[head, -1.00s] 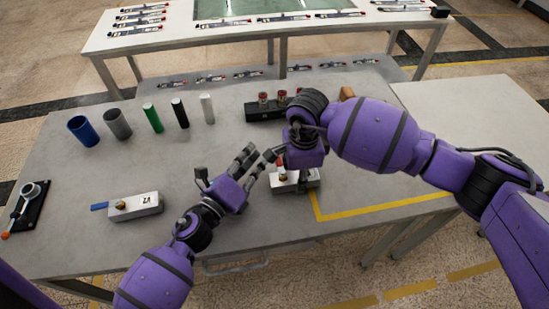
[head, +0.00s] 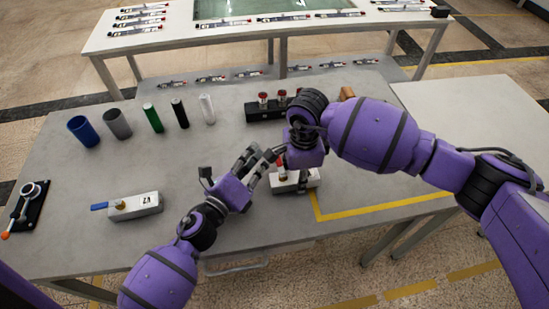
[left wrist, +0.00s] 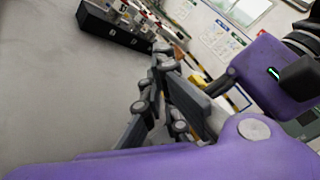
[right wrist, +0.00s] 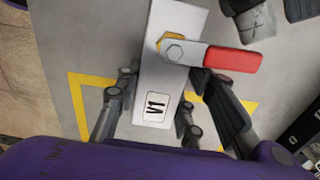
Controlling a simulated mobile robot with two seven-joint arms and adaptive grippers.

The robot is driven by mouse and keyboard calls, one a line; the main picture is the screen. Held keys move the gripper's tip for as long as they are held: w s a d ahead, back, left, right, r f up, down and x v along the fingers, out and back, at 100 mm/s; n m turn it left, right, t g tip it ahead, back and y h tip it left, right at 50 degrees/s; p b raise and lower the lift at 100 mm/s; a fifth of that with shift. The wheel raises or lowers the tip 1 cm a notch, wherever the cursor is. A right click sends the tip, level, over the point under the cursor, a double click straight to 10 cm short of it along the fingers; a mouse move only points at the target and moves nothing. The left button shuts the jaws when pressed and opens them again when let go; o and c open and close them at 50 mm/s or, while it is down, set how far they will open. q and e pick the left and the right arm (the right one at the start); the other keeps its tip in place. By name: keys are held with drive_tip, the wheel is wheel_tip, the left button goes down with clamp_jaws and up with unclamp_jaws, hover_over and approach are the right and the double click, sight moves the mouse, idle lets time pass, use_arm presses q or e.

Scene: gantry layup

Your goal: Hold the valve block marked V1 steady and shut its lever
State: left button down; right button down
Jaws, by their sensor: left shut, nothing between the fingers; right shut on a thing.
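The valve block V1 (right wrist: 153,75) is a pale block with a V1 label. Its red lever (right wrist: 232,61) sticks out sideways, crosswise to the block's length, from a brass-coloured hub. In the head view the block (head: 310,179) is partly hidden under my right gripper. My right gripper (right wrist: 158,98) is shut on the block, with fingers along both long sides. My left gripper (head: 263,160) is shut and empty, just left of the block. Its dark fingertips also show in the right wrist view (right wrist: 256,22), near the lever's free end; I cannot tell whether they touch it.
A V2 block (head: 137,206) with a blue lever lies on the grey table at the left. A lever fixture (head: 29,205) stands at the far left. Several upright cylinders and a black rack (head: 265,111) stand behind. Yellow tape (head: 385,205) marks the table to the right.

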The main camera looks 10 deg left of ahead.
use_arm(q)
drive_tip(key=shift+w+d, duration=0.2)
drive_tip(key=shift+d, duration=0.35)
use_arm(e)
drive_tip(key=shift+s+a, duration=0.1)
use_arm(q)
drive_tip(key=shift+d, duration=0.2)
use_arm(e)
drive_tip(key=shift+s+a, duration=0.1)
drive_tip(key=shift+a, duration=0.05)
idle(0.5)
use_arm(q)
drive_tip(key=shift+s+a+f, duration=0.1)
drive_tip(key=shift+s+a, duration=0.1)
drive_tip(key=shift+a, duration=0.3)
drive_tip(key=shift+s+a, duration=0.15)
drive_tip(key=shift+a, duration=0.45)
use_arm(e)
drive_tip(key=shift+d, duration=0.2)
